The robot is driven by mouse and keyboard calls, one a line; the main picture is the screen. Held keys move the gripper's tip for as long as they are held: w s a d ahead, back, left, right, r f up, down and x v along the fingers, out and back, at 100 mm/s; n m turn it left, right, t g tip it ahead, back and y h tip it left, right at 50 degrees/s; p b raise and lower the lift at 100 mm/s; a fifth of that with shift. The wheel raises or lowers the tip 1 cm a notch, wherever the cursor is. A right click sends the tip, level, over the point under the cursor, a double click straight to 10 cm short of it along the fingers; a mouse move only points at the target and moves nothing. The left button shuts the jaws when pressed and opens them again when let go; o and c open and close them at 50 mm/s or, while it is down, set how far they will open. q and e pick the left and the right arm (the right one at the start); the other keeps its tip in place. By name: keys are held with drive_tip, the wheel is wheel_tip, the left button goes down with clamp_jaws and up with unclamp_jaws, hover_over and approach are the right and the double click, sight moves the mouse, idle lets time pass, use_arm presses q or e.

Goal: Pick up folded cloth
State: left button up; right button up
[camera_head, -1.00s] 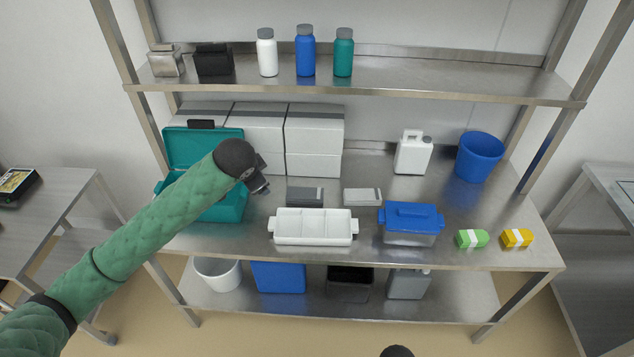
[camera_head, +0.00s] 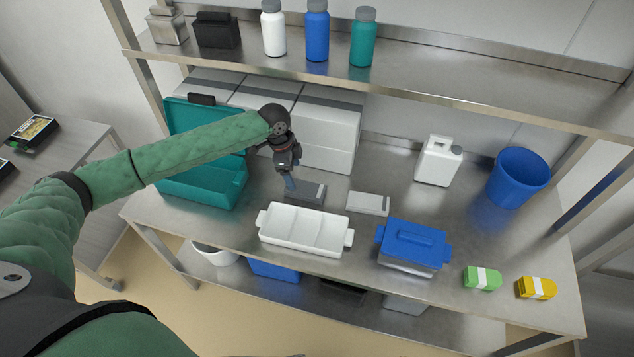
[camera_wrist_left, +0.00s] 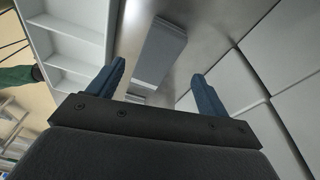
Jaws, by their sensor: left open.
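My left gripper (camera_head: 290,184) is open and points down over the bench, just above the dark grey flat block (camera_head: 310,195) with a lighter end. In the left wrist view its two blue fingers (camera_wrist_left: 158,72) are apart, with a grey block (camera_wrist_left: 160,50) beyond them and nothing between them held. A lighter grey flat block (camera_head: 368,204) lies to the right. A green bundle (camera_head: 470,278) and a yellow bundle (camera_head: 526,288), each with a white band, lie at the front right. I cannot tell for certain which item is the folded cloth. My right gripper is not in view.
A white divided tray (camera_head: 303,250) stands in front of the grey blocks. A teal open case (camera_head: 205,185) is left, white boxes (camera_head: 325,135) behind. A blue-lidded container (camera_head: 412,240), white jug (camera_head: 438,162) and blue bucket (camera_head: 518,178) stand right. A shelf (camera_head: 450,85) overhangs the back.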

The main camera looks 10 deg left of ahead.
sight(304, 187)
use_arm(q)
drive_tip(key=shift+d+m, duration=0.4)
drive_tip(key=shift+d, duration=0.05)
drive_tip(key=shift+s+d+r+m+h, duration=0.1)
drive_tip(key=shift+s+r+m+h, duration=0.1)
drive_tip(key=shift+m+h, duration=0.1)
drive_tip(key=shift+s+r+m, duration=0.15)
drive_tip(key=shift+s+m, duration=0.05)
drive_tip(key=shift+m, duration=0.2)
drive_tip(key=shift+w, duration=0.1)
drive_tip(key=shift+p+x, duration=0.35)
drive_tip(key=shift+x, duration=0.6)
drive_tip(key=shift+d+f, duration=0.15)
drive_tip(key=shift+f, duration=0.35)
drive_tip(key=p+x, duration=0.3)
drive_tip(key=x, duration=0.1)
drive_tip(key=shift+w+d+f, duration=0.1)
drive_tip(key=shift+w+d, duration=0.05)
drive_tip(key=shift+f, duration=0.4)
drive_tip(key=c, duration=1.1)
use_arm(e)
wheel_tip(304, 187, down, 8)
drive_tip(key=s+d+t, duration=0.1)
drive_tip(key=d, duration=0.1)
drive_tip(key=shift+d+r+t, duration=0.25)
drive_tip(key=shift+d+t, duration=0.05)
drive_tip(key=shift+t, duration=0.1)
